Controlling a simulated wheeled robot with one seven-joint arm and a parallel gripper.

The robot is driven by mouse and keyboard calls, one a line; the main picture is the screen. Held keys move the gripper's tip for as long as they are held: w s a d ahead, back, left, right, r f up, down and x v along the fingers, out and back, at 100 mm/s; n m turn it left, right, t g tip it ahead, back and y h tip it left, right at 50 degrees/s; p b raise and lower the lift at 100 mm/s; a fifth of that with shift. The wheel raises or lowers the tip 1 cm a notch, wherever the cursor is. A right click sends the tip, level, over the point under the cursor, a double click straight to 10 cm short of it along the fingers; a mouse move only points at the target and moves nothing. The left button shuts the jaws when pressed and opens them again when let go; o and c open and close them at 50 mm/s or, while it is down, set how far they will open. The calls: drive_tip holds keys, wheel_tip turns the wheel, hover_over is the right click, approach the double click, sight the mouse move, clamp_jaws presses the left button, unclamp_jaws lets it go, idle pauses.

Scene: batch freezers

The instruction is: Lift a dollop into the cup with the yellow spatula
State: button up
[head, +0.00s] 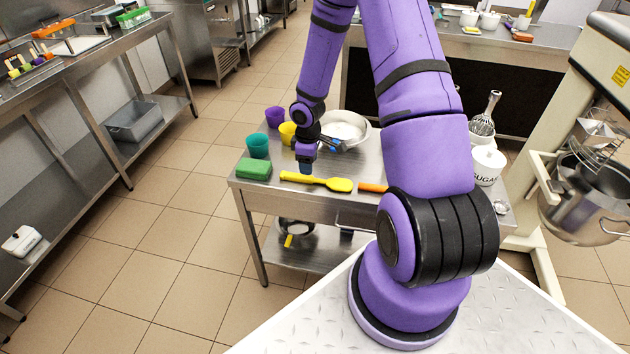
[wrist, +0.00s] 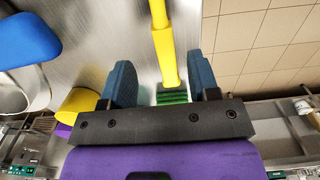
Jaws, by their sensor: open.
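The yellow spatula (head: 318,181) lies on the steel table, handle left and broad head right. Its handle also shows in the wrist view (wrist: 162,42), running between my fingers with gaps on both sides. My gripper (head: 305,168) is open, pointing down close over the handle; it also shows in the wrist view (wrist: 162,88). A purple cup (head: 274,117), a yellow cup (head: 287,133) and a teal cup (head: 258,146) stand at the table's left. A pale bowl (head: 363,121) stands behind my gripper; what it holds is hard to make out.
A green sponge (head: 254,169) lies left of the handle. An orange-handled tool (head: 372,187) lies right of the spatula, partly hidden by my arm. A blue object (head: 328,144) is at the bowl's front. A sugar jar (head: 488,166) and whisk (head: 483,122) stand at right.

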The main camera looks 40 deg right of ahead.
sight(308, 177)
drive_tip(key=shift+a+f, duration=0.2)
drive_tip(key=shift+f, duration=2.65)
drive_tip(key=shift+c, duration=0.2)
drive_tip(key=c, duration=1)
